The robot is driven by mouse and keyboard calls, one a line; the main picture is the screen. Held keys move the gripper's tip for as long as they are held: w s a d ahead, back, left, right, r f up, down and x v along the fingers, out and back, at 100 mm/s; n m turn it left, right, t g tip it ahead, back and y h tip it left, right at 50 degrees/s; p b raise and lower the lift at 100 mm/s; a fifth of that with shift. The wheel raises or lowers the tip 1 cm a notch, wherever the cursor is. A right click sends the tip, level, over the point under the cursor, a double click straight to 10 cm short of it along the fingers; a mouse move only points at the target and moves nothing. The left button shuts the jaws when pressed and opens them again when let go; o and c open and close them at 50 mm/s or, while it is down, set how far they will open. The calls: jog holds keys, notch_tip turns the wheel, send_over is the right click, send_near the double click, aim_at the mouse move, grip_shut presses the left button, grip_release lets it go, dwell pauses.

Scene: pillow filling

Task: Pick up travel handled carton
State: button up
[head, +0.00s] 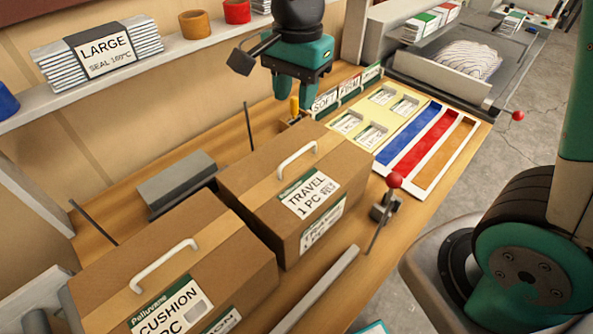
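The travel carton (254,170) is a brown box with a white arched handle (297,160) on top and a label reading "TRAVEL 1 PC". It stands upright on the wooden table, right of the cushion carton. My gripper (296,102) is teal and points down beyond the carton's far side, apart from the handle in the picture. Its two fingers are spread with nothing seen held. A small yellow-topped item (295,108) shows between and below the fingers; it appears to stand on the table.
The cushion carton (225,245), also white-handled, stands close on the left. A red-knobbed lever (394,181) stands at the travel carton's right. Colored strips (415,140) lie at right. A shelf (130,75) runs along the wall.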

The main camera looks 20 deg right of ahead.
jog(key=w+m, duration=0.1)
jog(key=m, duration=0.1)
jog(key=p, duration=0.3)
send_near(298, 153)
jog(key=f, duration=0.2)
jog(key=a+f, duration=0.1)
jog(key=f, duration=0.2)
jog(key=shift+s+a, duration=0.1)
jog(key=shift+s, duration=0.1)
jog(key=f, duration=0.1)
jog(key=f+p, duration=0.1)
jog(key=f, duration=0.1)
jog(key=d+f+p, duration=0.1)
jog(key=shift+w+f, duration=0.25)
jog(key=shift+f, duration=0.5)
grip_shut()
jog(key=shift+r, duration=0.1)
